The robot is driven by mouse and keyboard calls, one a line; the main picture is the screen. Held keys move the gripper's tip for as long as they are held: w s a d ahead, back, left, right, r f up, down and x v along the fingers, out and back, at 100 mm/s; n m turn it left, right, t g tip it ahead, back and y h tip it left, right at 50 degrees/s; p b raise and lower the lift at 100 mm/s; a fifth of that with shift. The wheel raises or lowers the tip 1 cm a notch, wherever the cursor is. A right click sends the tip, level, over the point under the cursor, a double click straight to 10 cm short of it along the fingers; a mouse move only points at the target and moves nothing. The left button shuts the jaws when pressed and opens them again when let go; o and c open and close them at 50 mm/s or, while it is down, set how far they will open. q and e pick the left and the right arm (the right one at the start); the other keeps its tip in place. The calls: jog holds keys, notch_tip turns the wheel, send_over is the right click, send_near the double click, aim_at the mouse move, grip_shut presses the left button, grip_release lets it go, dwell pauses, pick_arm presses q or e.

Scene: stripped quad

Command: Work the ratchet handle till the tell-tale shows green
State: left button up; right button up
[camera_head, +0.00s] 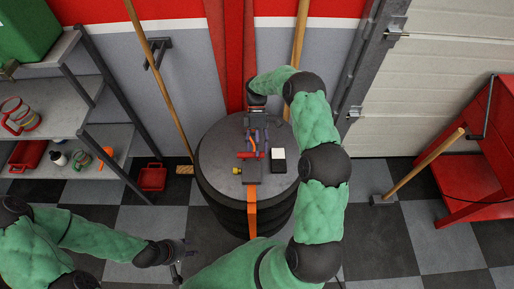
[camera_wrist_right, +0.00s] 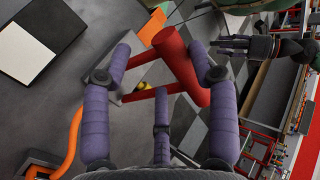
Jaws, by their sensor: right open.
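The ratchet's red handle (camera_head: 250,155) lies across the top of a round drum (camera_head: 215,150). A grey block (camera_head: 252,172) with a yellow knob (camera_head: 237,171) sits in front of it, and an orange strap (camera_head: 252,205) hangs down the drum's front. My right gripper (camera_head: 257,138) is above the handle. In the right wrist view its purple fingers are spread, with the red grip (camera_wrist_right: 180,65) showing between their tips; contact cannot be told. My left gripper (camera_head: 180,262) is low at the left front, apparently open and empty. I cannot make out a green tell-tale.
A black-and-white box (camera_head: 278,158) stands on the drum right of the handle. Shelves (camera_head: 60,110) are at left, a red bin (camera_head: 152,177) on the floor beside them. Poles lean on the back wall.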

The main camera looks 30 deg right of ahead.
jog(key=shift+w+d, duration=0.1)
jog(key=shift+w, duration=0.05)
dwell(0.6)
jog(key=v, duration=1.2)
dwell(0.4)
